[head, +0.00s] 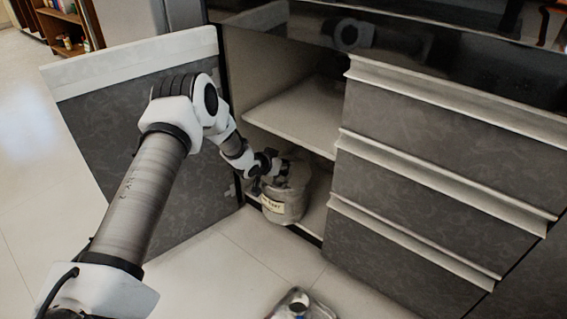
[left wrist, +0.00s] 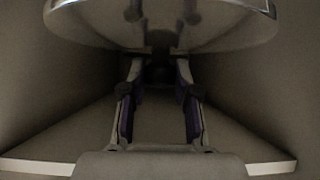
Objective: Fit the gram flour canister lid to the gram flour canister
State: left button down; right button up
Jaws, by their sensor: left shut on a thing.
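The gram flour canister (head: 284,207), a grey-beige round pot with a pale label, stands upright at the front of the cabinet's lower space in the head view. My left gripper (head: 272,166) is at its top. In the left wrist view a shiny round disc, which looks like the canister lid (left wrist: 160,25), fills the top of the picture. The left gripper's two fingers (left wrist: 163,68) reach to its lower edge and are shut on it. The arm and gripper partly hide the canister's top, so I cannot tell whether lid and rim touch. My right gripper is not in view.
The cabinet's middle shelf (head: 297,120) is just above and behind the gripper. An open door (head: 140,115) stands to the left, and closed drawers (head: 430,190) stand to the right. A shiny object (head: 299,304) shows at the bottom edge. The floor (head: 215,275) in front is mostly clear.

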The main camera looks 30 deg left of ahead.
pick_arm(q)
jog(key=shift+f, duration=0.15)
dwell(0.5)
jog(key=c, duration=0.8)
grip_release()
jog(key=shift+o, duration=0.2)
jog(key=v, duration=1.2)
